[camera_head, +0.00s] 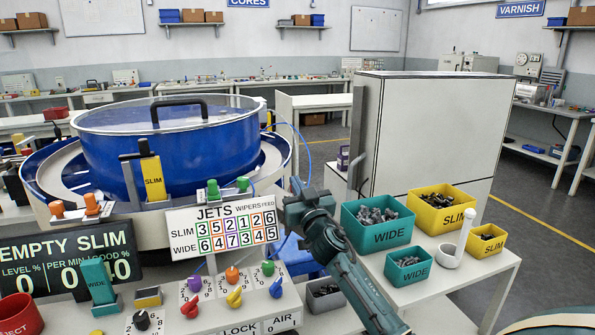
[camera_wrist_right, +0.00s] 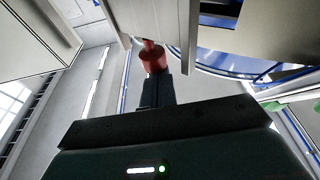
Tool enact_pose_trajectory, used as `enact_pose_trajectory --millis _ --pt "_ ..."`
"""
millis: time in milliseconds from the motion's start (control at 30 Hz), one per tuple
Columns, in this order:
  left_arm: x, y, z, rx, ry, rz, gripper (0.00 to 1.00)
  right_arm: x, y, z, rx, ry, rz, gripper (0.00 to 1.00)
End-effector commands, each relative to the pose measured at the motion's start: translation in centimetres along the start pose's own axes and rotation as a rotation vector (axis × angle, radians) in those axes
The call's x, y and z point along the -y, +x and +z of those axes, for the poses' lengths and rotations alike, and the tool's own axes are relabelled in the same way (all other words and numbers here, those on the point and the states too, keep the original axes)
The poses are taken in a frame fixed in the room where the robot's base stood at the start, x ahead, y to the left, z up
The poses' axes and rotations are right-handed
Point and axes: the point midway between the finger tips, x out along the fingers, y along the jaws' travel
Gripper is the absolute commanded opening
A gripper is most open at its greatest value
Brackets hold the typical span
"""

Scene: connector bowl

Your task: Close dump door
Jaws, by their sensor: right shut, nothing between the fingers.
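My right gripper (camera_head: 297,186) is in front of the blue bowl feeder (camera_head: 170,145), just right of the JETS sign. Its dark fingers (camera_wrist_right: 156,82) are shut with nothing between them. In the right wrist view, a red knob (camera_wrist_right: 152,57) is directly beyond the fingertips, beside a pale panel (camera_wrist_right: 168,20). I cannot tell whether the fingers touch the knob. No part is clearly recognisable as the dump door, and whether it is open or shut does not show. In the head view the knob is not seen. My left gripper is not in view.
The JETS sign (camera_head: 223,226) and a control panel with coloured knobs (camera_head: 235,298) stand left of my right arm. Teal WIDE bins (camera_head: 378,237) and yellow SLIM bins (camera_head: 441,212) sit on the white table at right. A tall white cabinet (camera_head: 430,130) stands behind.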

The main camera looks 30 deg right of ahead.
Motion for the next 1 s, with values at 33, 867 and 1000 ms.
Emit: enact_pose_trajectory --millis 33,867,1000 --pt "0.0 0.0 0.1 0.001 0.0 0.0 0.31 0.1 -0.2 0.9 0.019 0.0 0.001 0.0" --pt "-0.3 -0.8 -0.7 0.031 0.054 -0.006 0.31 -0.5 -7.3 -3.6 0.0 0.001 -0.001 0.0" --pt "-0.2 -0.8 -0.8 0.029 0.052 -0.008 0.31 -0.5 -8.1 -3.8 -0.001 0.001 -0.001 0.0"
